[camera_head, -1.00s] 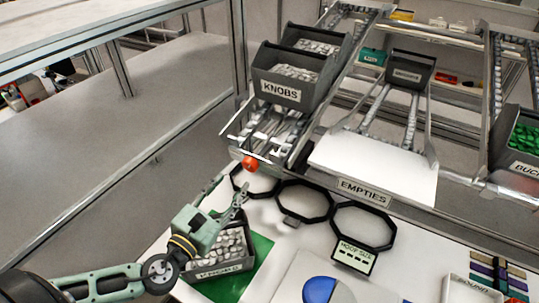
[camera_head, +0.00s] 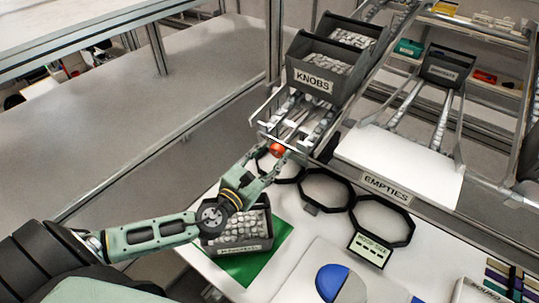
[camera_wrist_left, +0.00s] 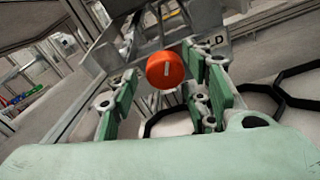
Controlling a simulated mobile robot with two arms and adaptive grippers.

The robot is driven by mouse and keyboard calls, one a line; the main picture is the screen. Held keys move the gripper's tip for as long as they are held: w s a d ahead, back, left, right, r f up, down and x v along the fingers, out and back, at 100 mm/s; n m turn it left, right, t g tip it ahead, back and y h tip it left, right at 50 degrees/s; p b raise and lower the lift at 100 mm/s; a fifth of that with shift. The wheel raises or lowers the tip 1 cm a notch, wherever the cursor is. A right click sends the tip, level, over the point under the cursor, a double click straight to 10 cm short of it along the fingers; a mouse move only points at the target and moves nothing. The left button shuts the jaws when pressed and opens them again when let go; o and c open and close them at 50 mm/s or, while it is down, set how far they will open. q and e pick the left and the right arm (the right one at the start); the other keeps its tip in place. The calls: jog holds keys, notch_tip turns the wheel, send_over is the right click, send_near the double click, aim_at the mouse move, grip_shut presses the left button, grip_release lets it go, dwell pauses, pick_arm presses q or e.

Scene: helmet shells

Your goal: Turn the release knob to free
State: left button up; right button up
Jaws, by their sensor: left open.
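The release knob (camera_head: 277,150) is a small round orange-red knob at the low front end of the KNOBS chute (camera_head: 297,118). In the left wrist view the knob (camera_wrist_left: 165,69) shows a short pale mark on its face. My left gripper (camera_head: 269,161) is just in front of the knob. In the left wrist view its green fingers (camera_wrist_left: 165,90) are open, with the knob appearing between and a little beyond their tips. I cannot tell whether they touch it. My right gripper is not in view.
A grey bin labelled KNOBS (camera_head: 316,80) stands on the chute, another behind it. A bin of grey parts (camera_head: 238,236) sits on a green mat (camera_head: 283,228) under my left arm. Black octagonal rings (camera_head: 384,222) lie to the right. The EMPTIES ramp (camera_head: 400,165) is bare.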

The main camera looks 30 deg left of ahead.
pick_arm(q)
jog(key=shift+c, duration=0.4)
jog(key=c, duration=0.9)
jog(key=shift+w+a+f+n+h+b, duration=0.1)
jog(key=shift+n+h+b, duration=0.15)
jog(key=shift+n+b, duration=0.5)
jog(key=shift+a+n+h+b, duration=0.1)
jog(key=shift+n+h+b, duration=0.15)
jog(key=shift+n+b, duration=0.5)
jog(key=shift+f+n+h+b, duration=0.2)
jog(key=shift+n+h+b, duration=0.6)
jog(key=shift+n+b, duration=1.1)
jog(key=shift+c, duration=0.2)
jog(key=shift+f+n+h+b, duration=0.15)
jog(key=shift+n+h+b, duration=0.35)
jog(key=shift+n+b, duration=0.75)
jog(key=shift+f+n+h+b, duration=0.15)
jog(key=shift+n+h+b, duration=0.15)
jog(key=shift+n+b, duration=0.5)
jog(key=shift+d+f+n, duration=0.1)
jog(key=shift+n, duration=0.45)
